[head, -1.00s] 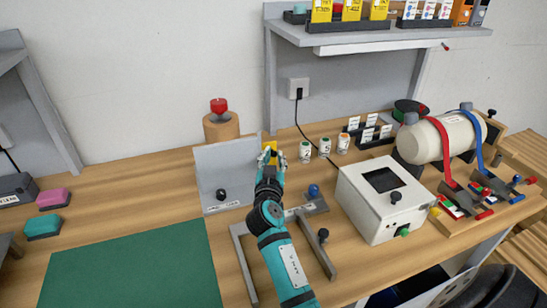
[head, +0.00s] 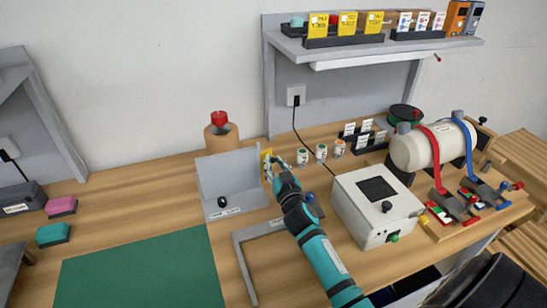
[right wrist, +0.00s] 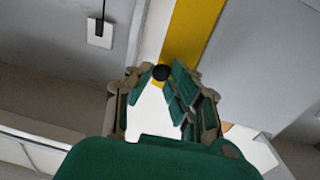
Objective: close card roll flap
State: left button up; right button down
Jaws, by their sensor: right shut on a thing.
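The grey card roll unit (head: 232,178) stands upright on the bench, with a black knob (head: 221,202) and a small label low on its front. A yellow strip (head: 267,163) stands at its right edge; it also shows in the right wrist view (right wrist: 190,35). My right gripper (head: 272,163) is at this edge. The arm hides part of the right side, so the flap's exact angle is unclear. My left gripper is not in view.
A brown roll with a red knob (head: 219,120) stands behind the unit. White jars (head: 320,152) and a white box (head: 374,210) stand to the right. A green mat (head: 140,270) lies front left. A grey frame (head: 240,265) lies in front.

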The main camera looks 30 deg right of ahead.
jog(key=shift+w+d+n+t+y+p, duration=0.1)
jog(key=shift+d+n+t+y+p, duration=0.05)
jog(key=shift+n+y+p, duration=0.4)
jog(key=shift+w+d+n+t+y+p, duration=0.15)
jog(key=shift+n+y+p, duration=0.2)
jog(key=shift+y, duration=0.4)
jog(key=c, duration=1.5)
grip_release()
jog(key=shift+s, duration=0.25)
jog(key=s, duration=0.4)
jog(key=s+a, duration=0.1)
jog(key=s, duration=0.2)
jog(key=shift+o, duration=0.3)
